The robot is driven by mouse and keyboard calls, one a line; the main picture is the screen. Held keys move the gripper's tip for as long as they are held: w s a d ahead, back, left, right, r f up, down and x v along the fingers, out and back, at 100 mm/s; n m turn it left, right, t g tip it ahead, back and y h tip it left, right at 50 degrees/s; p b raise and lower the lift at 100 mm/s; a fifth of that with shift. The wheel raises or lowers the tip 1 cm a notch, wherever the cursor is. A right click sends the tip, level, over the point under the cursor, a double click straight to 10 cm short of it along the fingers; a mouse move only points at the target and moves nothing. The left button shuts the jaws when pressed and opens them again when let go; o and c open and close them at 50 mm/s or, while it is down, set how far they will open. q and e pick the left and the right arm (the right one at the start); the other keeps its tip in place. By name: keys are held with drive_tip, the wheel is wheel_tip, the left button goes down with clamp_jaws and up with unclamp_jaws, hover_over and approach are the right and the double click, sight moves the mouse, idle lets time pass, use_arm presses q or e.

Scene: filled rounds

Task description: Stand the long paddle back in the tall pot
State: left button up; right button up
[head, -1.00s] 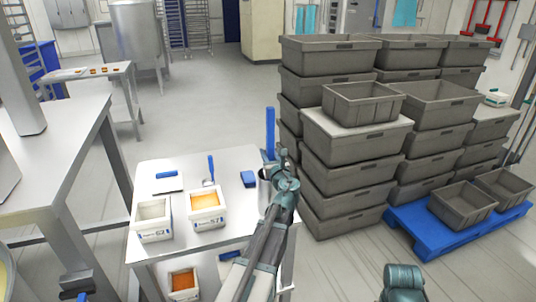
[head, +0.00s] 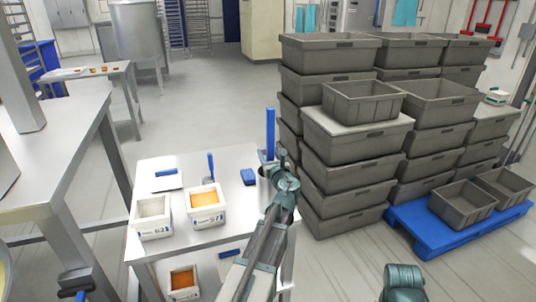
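A long blue paddle (head: 270,132) is upright at the right back edge of the small steel table. Its lower end meets the mouth of a grey metal pot (head: 263,174), and I cannot tell how deep it sits in it. My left gripper (head: 280,158) is right beside the paddle's lower part and the pot's rim. The wrist hides its fingers and much of the pot, so its opening and any grip do not show. My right arm shows only as a link at the bottom right; its gripper is out of view.
On the steel table (head: 228,165) are a white tub (head: 150,228), a tub with orange filling (head: 206,217), a blue-handled scraper (head: 210,166) and a blue block (head: 248,177). Stacked grey crates (head: 350,182) stand close on the right, beside a blue pallet (head: 432,240).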

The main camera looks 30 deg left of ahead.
use_arm(q)
drive_tip(key=shift+o, duration=0.4)
drive_tip(key=v, duration=1.3)
drive_tip(key=shift+s+d, duration=0.25)
drive_tip(key=shift+d, duration=0.1)
drive_tip(key=s+d+f+n+g+h+p, duration=0.5)
drive_tip(key=s+d+f+n+g, duration=0.2)
drive_tip(key=d+f+n, duration=0.6)
drive_tip(key=s+d+f+n+g+h+p, duration=0.1)
drive_tip(key=s+d+n+g+h, duration=0.4)
drive_tip(key=s+d+n, duration=0.5)
drive_tip(key=s+d+h+p, duration=0.1)
drive_tip(key=s+d, duration=0.2)
drive_tip(key=d, duration=0.3)
drive_tip(key=shift+f+g+h, duration=0.2)
drive_tip(key=shift+g+h, duration=0.2)
